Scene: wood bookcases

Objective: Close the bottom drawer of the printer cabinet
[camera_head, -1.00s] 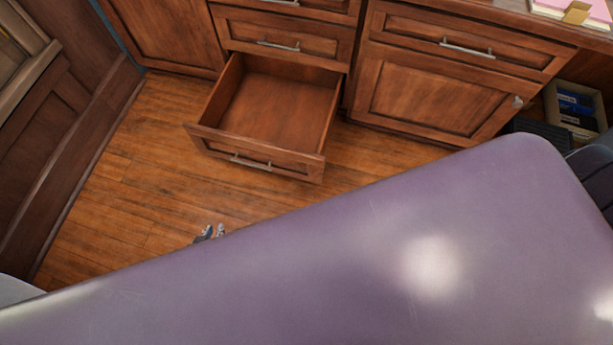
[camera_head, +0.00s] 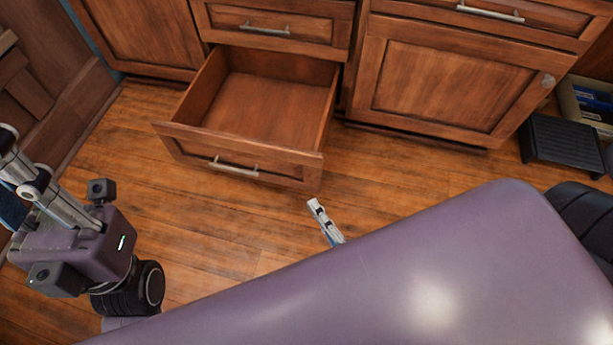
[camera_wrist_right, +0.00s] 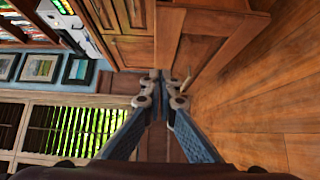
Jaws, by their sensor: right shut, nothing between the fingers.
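The bottom drawer (camera_head: 235,160) of the wood cabinet stands pulled well out and is empty inside. Its front carries a silver bar handle (camera_head: 233,167). My right gripper (camera_head: 317,207) is just in front of the drawer's right front corner, low over the floor and apart from it in the head view. In the wrist view the fingertips of the right gripper (camera_wrist_right: 162,76) are together with nothing between them, facing wood cabinet fronts. My left gripper (camera_head: 42,190) is at the left edge, its fingers running out of the picture, so its opening is hidden.
The drawer above (camera_head: 270,27) is shut. A cabinet door (camera_head: 440,85) to the right is shut. A black step-like box (camera_head: 565,142) stands on the floor at the right. The wood floor (camera_head: 240,220) before the drawer is mostly clear.

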